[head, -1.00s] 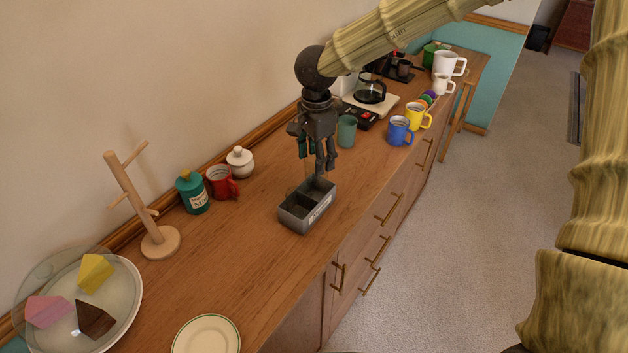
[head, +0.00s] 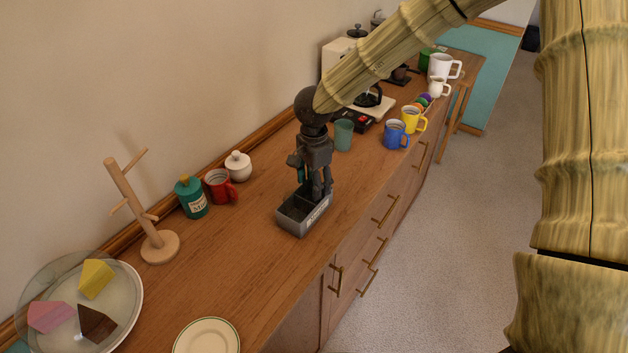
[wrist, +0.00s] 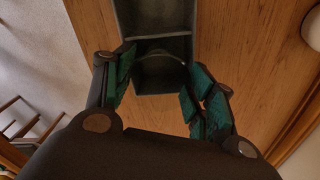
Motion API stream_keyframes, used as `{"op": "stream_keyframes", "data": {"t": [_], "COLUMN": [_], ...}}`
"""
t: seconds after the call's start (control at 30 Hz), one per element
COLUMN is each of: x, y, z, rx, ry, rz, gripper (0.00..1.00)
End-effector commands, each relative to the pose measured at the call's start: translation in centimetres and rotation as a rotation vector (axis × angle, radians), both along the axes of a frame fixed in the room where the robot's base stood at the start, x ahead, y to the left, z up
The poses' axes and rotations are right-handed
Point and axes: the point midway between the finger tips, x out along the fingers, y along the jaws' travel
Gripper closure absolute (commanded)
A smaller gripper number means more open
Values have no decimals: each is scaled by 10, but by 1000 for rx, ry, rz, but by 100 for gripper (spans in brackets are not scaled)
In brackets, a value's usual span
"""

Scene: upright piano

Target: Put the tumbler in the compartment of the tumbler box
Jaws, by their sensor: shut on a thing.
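The tumbler box (head: 291,224) is a grey open box with two compartments, standing on the wooden counter. My gripper (head: 322,192) points down at its far compartment, with the fingertips at or just inside the rim. In the wrist view the fingers (wrist: 160,70) are shut on a clear glass tumbler (wrist: 161,52), of which only a faint curved rim shows. The tumbler appears over or within the compartment nearest the fingers; its depth and whether it touches the floor cannot be told. The other compartment (wrist: 150,17) looks empty. In the head view the gripper hides the tumbler.
A teal cup (head: 343,134) stands behind the box, with blue (head: 395,136) and yellow (head: 411,120) mugs farther right. A red mug (head: 219,186), teal jar (head: 191,198) and wooden mug tree (head: 158,247) stand left.

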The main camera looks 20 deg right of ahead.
Motion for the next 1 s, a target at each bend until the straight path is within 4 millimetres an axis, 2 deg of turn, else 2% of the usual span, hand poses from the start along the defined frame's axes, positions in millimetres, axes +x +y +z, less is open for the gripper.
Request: {"op": "stream_keyframes", "data": {"t": [0.07,0.1,0.2,0.67,0.77,1.0], "x": [0,0,0,0,1,1], "y": [0,0,0,0,0,0], "z": [-2,-3,-2,1,11,54], "rx": [1,1,0,-1,3,3], "ry": [1,1,1,-1,-2,-3], "rz": [-1,-1,0,0,-1,-1], "gripper": [88,43,24,23,23,23]}}
